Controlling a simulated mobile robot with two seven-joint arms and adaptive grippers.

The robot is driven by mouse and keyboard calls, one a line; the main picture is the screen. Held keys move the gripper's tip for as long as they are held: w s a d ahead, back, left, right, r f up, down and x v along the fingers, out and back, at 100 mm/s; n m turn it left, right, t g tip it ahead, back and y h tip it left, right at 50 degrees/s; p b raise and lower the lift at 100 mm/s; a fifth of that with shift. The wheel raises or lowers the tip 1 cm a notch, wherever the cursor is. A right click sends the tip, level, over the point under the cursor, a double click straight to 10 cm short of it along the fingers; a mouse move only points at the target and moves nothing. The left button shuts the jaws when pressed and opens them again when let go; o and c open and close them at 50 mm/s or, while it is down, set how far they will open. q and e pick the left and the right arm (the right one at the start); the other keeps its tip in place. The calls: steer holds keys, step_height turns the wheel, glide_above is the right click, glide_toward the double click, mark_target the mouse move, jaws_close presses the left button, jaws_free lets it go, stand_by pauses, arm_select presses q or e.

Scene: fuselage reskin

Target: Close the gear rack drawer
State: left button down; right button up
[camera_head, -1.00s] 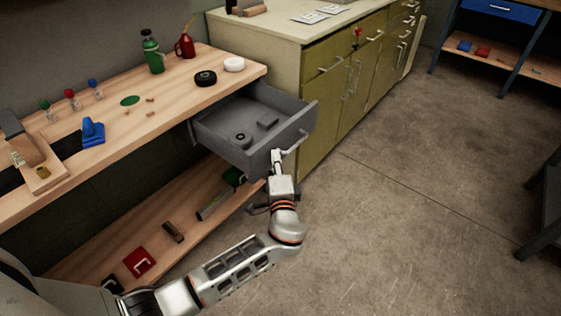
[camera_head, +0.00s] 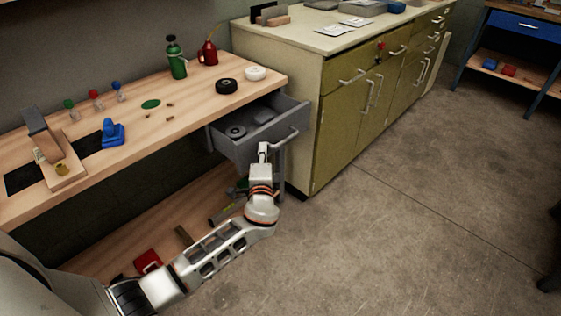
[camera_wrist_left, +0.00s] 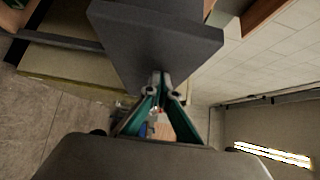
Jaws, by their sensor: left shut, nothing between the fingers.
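The grey gear rack drawer (camera_head: 240,147) sticks out partway from under the right end of the wooden workbench (camera_head: 190,97). Two dark parts lie inside it. Its bar handle (camera_head: 284,138) is on the front panel. My left gripper (camera_head: 263,149) is at the drawer front, to the left of the handle, with its fingers shut and nothing between them. In the left wrist view the shut fingertips (camera_wrist_left: 161,78) meet at the dark grey drawer panel (camera_wrist_left: 150,45) and seem to touch it. My right gripper is not in view.
An olive cabinet (camera_head: 345,115) stands just right of the drawer. The bench top holds a green bottle (camera_head: 175,58), a red oil can (camera_head: 208,50) and small parts. A lower shelf (camera_head: 130,225) lies under the bench. The floor (camera_head: 400,220) to the right is open.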

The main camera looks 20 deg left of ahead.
mark_target(232, 137)
arm_select(q)
steer(key=w+a, duration=0.1)
steer(key=a, duration=0.3)
steer(key=w+a+b, duration=0.1)
steer(key=w+a, duration=0.1)
steer(key=a, duration=0.3)
steer(key=w+a+b, duration=0.1)
steer(key=a, duration=0.3)
steer(key=shift+w+a+f, duration=0.25)
steer(key=shift+w, duration=0.15)
steer(key=shift+w+a+r, duration=0.15)
steer(key=shift+w+a, duration=0.05)
steer(key=shift+a, duration=0.25)
steer(key=shift+a+r+b, duration=0.1)
steer(key=shift+r+b, duration=0.05)
steer(key=shift+b, duration=0.15)
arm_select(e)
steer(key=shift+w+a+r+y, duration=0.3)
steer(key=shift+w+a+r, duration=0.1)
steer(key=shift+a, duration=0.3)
